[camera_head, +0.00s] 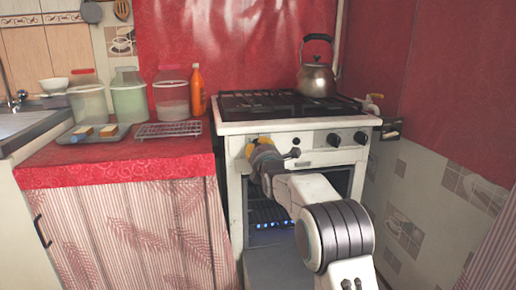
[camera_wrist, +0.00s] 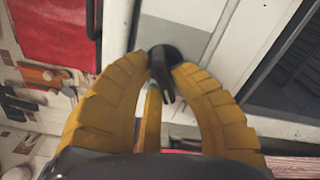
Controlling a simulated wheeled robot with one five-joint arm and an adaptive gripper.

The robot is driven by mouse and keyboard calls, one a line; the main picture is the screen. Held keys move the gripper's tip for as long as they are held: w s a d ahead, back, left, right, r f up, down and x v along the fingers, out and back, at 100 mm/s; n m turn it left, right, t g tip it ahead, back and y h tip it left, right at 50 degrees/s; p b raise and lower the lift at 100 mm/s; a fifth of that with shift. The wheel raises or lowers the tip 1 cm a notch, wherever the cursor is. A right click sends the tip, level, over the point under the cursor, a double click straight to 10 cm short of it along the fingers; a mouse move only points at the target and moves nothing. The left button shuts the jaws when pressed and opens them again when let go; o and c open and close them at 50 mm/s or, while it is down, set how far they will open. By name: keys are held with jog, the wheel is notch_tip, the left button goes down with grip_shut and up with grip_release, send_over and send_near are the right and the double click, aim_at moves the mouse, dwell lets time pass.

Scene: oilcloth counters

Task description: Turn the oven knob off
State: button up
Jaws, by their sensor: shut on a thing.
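The white oven (camera_head: 236,200) stands against the red wall, with blue flames lit low inside it. Black knobs line its front panel; two of them (camera_head: 334,139) (camera_head: 360,137) show clear at the right. My gripper (camera_head: 262,147) is at the left end of the panel, its yellow fingers against the front. In the wrist view my gripper (camera_wrist: 162,82) is shut with its fingertips around a black knob (camera_wrist: 164,58). The knob's black grip bar points down toward my palm in that view. My gripper hides this knob in the head view.
A kettle (camera_head: 317,77) stands on the black hob grates (camera_head: 270,104). The red counter (camera_head: 115,165) at the left holds jars (camera_head: 171,97), an orange bottle (camera_head: 197,90), a wire rack (camera_head: 169,130) and a tray (camera_head: 78,138). A tiled wall (camera_head: 420,200) is close at the right.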

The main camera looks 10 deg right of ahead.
grip_shut()
jog(key=shift+m, duration=0.3)
jog(key=m, duration=0.5)
jog(key=shift+d+r+m, duration=0.1)
jog(key=shift+m, duration=0.2)
jog(key=m, duration=0.3)
jog(key=shift+m, duration=0.4)
jog(key=m, duration=0.3)
jog(key=shift+d+r+m, duration=0.1)
jog(key=shift+d+m, duration=0.05)
jog(key=shift+m, duration=0.15)
jog(key=m, duration=0.5)
jog(key=shift+d, duration=0.1)
jog(key=m, duration=0.5)
jog(key=shift+m, duration=0.3)
jog(key=o, duration=0.7)
grip_release()
